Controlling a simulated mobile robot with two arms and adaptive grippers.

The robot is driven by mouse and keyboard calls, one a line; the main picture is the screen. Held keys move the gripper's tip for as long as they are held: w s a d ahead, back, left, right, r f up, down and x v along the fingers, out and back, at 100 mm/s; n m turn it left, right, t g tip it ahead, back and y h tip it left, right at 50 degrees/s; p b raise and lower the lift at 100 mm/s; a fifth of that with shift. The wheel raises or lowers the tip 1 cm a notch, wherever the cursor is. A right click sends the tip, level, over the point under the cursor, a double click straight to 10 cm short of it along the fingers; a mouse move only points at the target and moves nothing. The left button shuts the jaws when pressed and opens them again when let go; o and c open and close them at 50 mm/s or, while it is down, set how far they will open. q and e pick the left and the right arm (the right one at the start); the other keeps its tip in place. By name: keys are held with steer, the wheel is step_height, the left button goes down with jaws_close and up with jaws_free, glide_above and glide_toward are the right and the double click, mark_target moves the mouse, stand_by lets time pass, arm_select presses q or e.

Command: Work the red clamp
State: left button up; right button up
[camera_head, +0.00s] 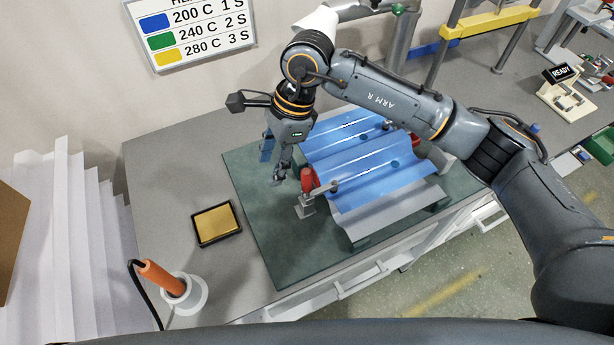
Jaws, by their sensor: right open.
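The red clamp (308,180) stands at the left edge of the blue corrugated sheet (375,178), with its red handle upright and its metal arm reaching right over the sheet. My right gripper (274,168) points down just left of and behind the red handle. Its fingers are apart and empty, and no contact with the handle shows. My left gripper is not in view.
The sheet lies over a grey ridged support on a green mat (262,235). A yellow pad in a black tray (217,223) and an orange-handled tool in a white holder (163,280) are at the left. A wall sign (190,32) lists temperatures and times. The grey table at left is partly clear.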

mark_target(307, 179)
steer(key=w+d+h, duration=0.1)
steer(key=d, duration=0.1)
steer(key=w+d+t+h, duration=0.1)
steer(key=d, duration=0.1)
steer(key=w+d+h, duration=0.1)
steer(key=w+d, duration=0.1)
steer(key=d, duration=0.1)
steer(key=shift+r+h, duration=0.3)
steer(key=shift+h, duration=0.1)
step_height(307, 179, down, 13)
steer(key=p, duration=0.5)
steer(key=shift+a+r, duration=0.1)
steer(key=shift+r, duration=0.1)
steer(key=shift+f, duration=0.45)
steer(key=shift+c, duration=0.4)
jaws_close()
